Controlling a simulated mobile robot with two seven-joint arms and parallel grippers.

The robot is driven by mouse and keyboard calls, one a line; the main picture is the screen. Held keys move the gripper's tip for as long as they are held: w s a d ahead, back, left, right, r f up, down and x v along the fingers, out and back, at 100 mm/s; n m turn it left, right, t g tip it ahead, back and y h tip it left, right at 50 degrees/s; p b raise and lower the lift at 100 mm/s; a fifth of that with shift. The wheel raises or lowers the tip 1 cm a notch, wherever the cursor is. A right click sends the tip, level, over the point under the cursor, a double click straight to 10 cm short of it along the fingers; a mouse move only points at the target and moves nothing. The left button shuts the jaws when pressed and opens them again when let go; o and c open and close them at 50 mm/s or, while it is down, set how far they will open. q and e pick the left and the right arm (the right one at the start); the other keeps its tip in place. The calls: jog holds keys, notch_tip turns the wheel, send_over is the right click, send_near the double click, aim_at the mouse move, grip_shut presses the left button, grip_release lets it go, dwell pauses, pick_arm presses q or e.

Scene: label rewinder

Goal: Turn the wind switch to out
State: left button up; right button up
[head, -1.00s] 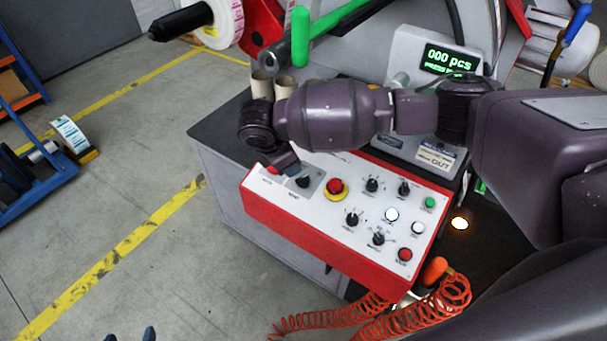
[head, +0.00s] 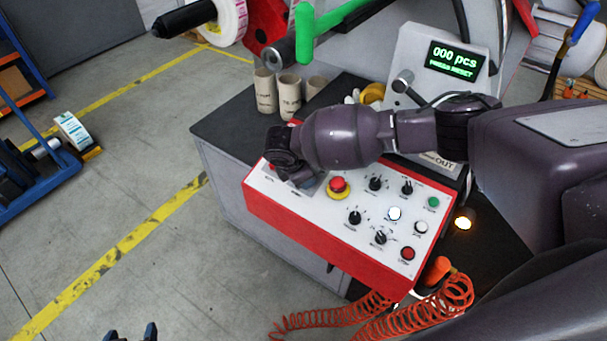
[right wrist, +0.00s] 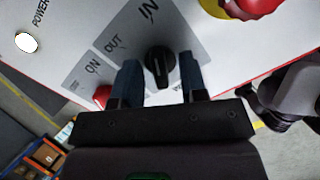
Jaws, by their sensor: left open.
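The wind switch is a black knob (right wrist: 160,66) on a grey plate in the right wrist view, with IN and OUT printed beyond it. The position its pointer marks is hard to tell. My right gripper (right wrist: 160,60) is open, one finger on each side of the knob, with gaps visible on both sides. In the head view, my right gripper (head: 300,179) is over the left end of the control panel (head: 330,238) and hides the knob. My left gripper (head: 131,334) is open and empty at the bottom edge, far from the panel.
A red emergency button (head: 338,185) with a yellow collar sits close right of the right gripper. Several black knobs and lit buttons lie farther right. Cardboard cores (head: 289,95) stand behind the wrist. The display (head: 455,62) reads 000 pcs, PRESS RESET. Orange coiled hose (head: 440,305) hangs in front.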

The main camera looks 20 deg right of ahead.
grip_shut()
pick_arm(q)
jog(key=shift+s+r, duration=0.1)
jog(key=shift+r, duration=0.05)
pick_arm(e)
jog(key=shift+n, duration=0.3)
jog(key=shift+r+n+p, duration=0.1)
jog(key=shift+n+p, duration=0.4)
jog(key=shift+p, duration=0.25)
jog(key=shift+n+p, duration=0.95)
jog(key=shift+n, duration=0.25)
jog(key=shift+n+t, duration=0.3)
jog(key=shift+n, duration=0.1)
jog(key=n+p, duration=0.1)
jog(key=n, duration=0.1)
jog(key=shift+n+y, duration=0.3)
jog(key=shift+n, duration=0.1)
pick_arm(q)
jog(key=shift+s+a+r, duration=0.15)
jog(key=shift+s+r, duration=0.6)
jog(key=shift+r, duration=0.1)
pick_arm(e)
jog(key=shift+d+n+t, duration=0.1)
jog(key=shift+n+t, duration=0.3)
jog(key=shift+n, duration=1.9)
